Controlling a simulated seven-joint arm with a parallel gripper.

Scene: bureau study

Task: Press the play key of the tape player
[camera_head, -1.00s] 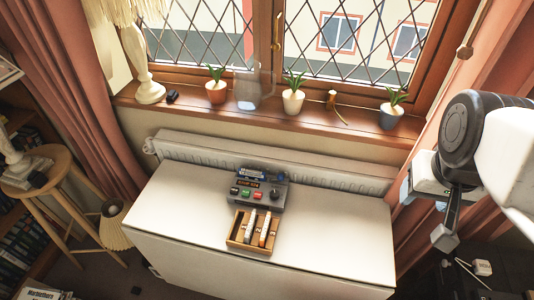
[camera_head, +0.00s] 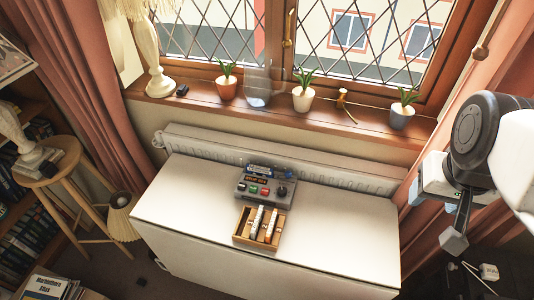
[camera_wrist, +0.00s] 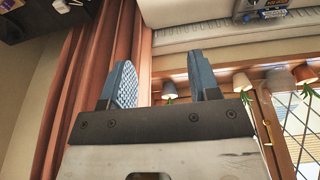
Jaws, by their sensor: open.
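The tape player (camera_head: 263,186) is a small grey box on the white table, with a dark display and a round black knob at its right. Its front shows a row of small keys, among them a green key (camera_head: 253,188) and a red key (camera_head: 265,191); their labels are too small to read. A corner of the player also shows at the top right of the wrist view (camera_wrist: 250,15). My gripper (camera_wrist: 160,82) is open and empty, its two blue fingers apart. In the head view it hangs at the right, well away from the player.
A wooden tray (camera_head: 237,241) with upright dividers and pale items stands just in front of the player. The white table (camera_head: 180,215) is bare on both sides. A radiator (camera_head: 330,178) and a sill with several potted plants lie behind.

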